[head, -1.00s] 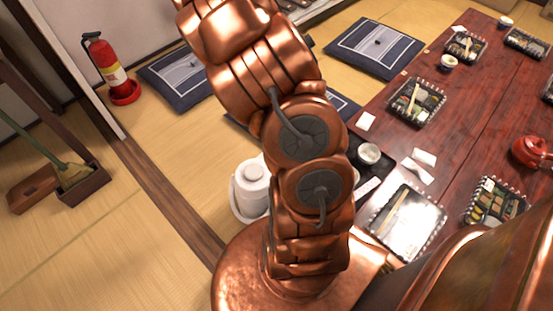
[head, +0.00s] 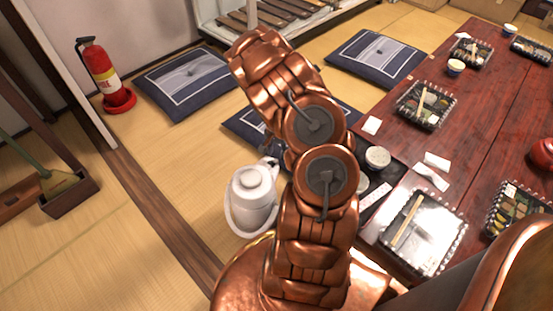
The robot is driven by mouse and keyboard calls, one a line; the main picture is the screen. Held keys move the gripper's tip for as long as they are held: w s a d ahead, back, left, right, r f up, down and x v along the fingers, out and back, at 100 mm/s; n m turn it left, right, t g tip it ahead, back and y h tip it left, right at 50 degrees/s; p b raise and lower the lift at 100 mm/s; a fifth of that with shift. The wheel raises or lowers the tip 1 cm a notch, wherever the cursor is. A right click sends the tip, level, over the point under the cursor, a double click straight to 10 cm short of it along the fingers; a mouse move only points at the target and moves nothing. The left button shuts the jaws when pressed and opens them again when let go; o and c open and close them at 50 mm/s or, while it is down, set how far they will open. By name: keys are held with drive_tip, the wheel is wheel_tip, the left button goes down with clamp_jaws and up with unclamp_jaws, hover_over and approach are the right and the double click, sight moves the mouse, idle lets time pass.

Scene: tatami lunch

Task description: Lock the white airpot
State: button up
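The white airpot (head: 252,205) stands upright on the tatami, left of my arm and near the low table's near left corner. Its rounded top and pale body show, with a white rim or handle loop around its lower front. A small grey and dark part shows at its upper right, against my arm; I cannot tell whether it belongs to the airpot or to my gripper. The airpot's lock is too small to make out. My copper arm rises in the middle of the view and covers what lies behind it. My gripper cannot be made out.
The red-brown low table (head: 480,110) fills the right, with bento trays (head: 425,103), cups and a red teapot (head: 543,153). Blue cushions (head: 375,56) lie around it. A fire extinguisher (head: 103,77) stands at the back left. Open tatami (head: 165,145) lies left of the airpot.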

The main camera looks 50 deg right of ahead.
drive_tip(key=shift+f+b, duration=0.4)
drive_tip(key=shift+f, duration=1.4)
drive_tip(key=shift+c, duration=0.2)
clamp_jaws()
